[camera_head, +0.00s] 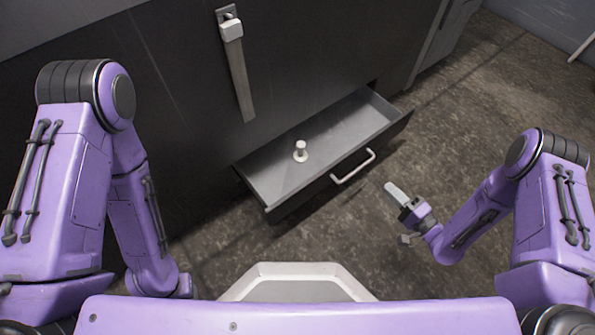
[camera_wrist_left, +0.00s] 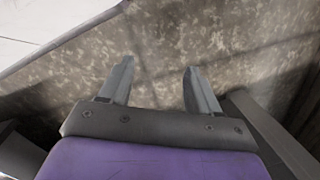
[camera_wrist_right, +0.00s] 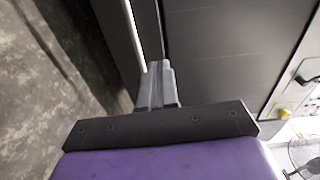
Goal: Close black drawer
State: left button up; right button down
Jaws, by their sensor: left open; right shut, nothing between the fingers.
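The black drawer (camera_head: 258,187) is pulled out from the dark cabinet front, with its grey inside showing in the head view. A pale bar handle (camera_head: 353,166) is on its front panel. A small white knob-like object (camera_head: 300,151) stands inside the drawer. My right gripper (camera_head: 391,188) is shut and empty, in front of the drawer and to the right of the handle, apart from it. Its closed fingers (camera_wrist_right: 157,80) show in the right wrist view. My left gripper (camera_wrist_left: 158,86) is open and empty over the floor; the head view does not show it.
Bare mottled floor (camera_head: 460,130) lies to the right of the drawer. My own white base is below. The right wrist view shows a pale surface with small items at its right edge.

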jog(key=f, duration=0.2)
jog(key=b, duration=0.3)
send_near(351, 155)
pick_arm(q)
jog(key=shift+m+t+y, duration=0.5)
jog(key=shift+m, duration=0.4)
jog(key=a+f+b, duration=0.1)
jog(key=f, duration=0.1)
jog(key=w+a+f+b, duration=0.1)
jog(key=a+f, duration=0.1)
jog(key=f, duration=0.1)
jog(key=w+a+f+b, duration=0.1)
jog(key=f, duration=0.2)
jog(key=shift+a, duration=0.2)
pick_arm(e)
jog(key=shift+y, duration=0.3)
jog(key=x, duration=0.4)
jog(key=f+x, duration=0.1)
jog(key=x, duration=0.1)
jog(key=shift+w+d, duration=0.15)
jog(key=shift+d, duration=0.15)
pick_arm(q)
jog(key=shift+w+a+f+t, duration=0.15)
jog(key=shift+w+a+t, duration=0.15)
jog(key=shift+w, duration=0.2)
pick_arm(e)
jog(key=shift+w+a+r, duration=0.15)
jog(key=shift+w+a, duration=0.15)
jog(key=shift+w, duration=0.1)
